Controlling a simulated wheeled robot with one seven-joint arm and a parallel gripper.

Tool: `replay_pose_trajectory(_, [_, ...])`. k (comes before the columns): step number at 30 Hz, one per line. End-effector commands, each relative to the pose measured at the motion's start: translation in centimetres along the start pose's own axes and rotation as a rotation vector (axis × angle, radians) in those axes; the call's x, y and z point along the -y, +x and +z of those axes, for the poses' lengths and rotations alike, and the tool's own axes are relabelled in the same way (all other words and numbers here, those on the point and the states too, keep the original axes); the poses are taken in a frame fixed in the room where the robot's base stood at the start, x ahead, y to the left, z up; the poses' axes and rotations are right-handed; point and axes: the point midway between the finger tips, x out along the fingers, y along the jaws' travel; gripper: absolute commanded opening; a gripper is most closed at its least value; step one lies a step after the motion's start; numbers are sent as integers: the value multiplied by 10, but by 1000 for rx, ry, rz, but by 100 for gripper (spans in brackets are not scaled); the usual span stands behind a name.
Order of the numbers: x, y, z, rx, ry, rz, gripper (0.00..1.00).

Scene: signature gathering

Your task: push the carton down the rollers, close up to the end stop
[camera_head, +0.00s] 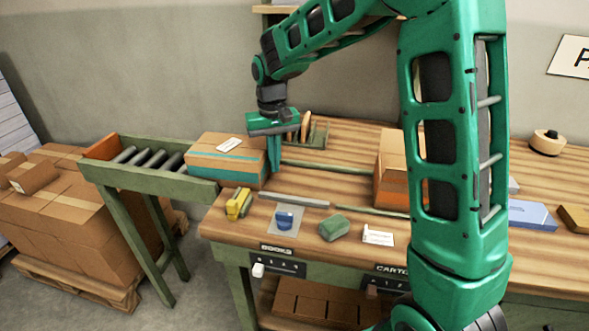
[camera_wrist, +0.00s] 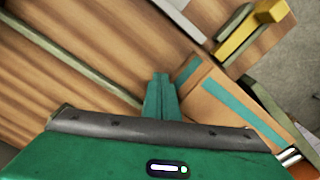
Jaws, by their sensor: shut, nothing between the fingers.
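The carton (camera_head: 226,160) is a brown box with teal tape and a white label on top. It sits at the right end of the roller conveyor, with bare rollers (camera_head: 150,158) to its left. The orange end stop (camera_head: 100,147) stands at the far left end of the conveyor, a gap of several rollers away from the carton. My gripper (camera_head: 274,172) is shut and empty, pointing down just right of the carton. In the wrist view, the shut fingers (camera_wrist: 161,95) are close beside the carton (camera_wrist: 225,103); I cannot tell whether they touch it.
Green rails (camera_head: 330,169) run along the wooden table. A yellow object (camera_head: 238,204), a blue item (camera_head: 285,220) and a green block (camera_head: 333,228) lie near the front edge. Another carton (camera_head: 390,165) stands to the right, partly behind my arm. Stacked boxes (camera_head: 70,205) fill a pallet at left.

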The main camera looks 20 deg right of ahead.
Motion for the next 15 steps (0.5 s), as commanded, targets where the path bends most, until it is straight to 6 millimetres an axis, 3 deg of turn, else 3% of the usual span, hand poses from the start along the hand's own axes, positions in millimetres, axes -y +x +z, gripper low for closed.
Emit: replay_pose_trajectory(15, [-20,0,12,0,1,0,0])
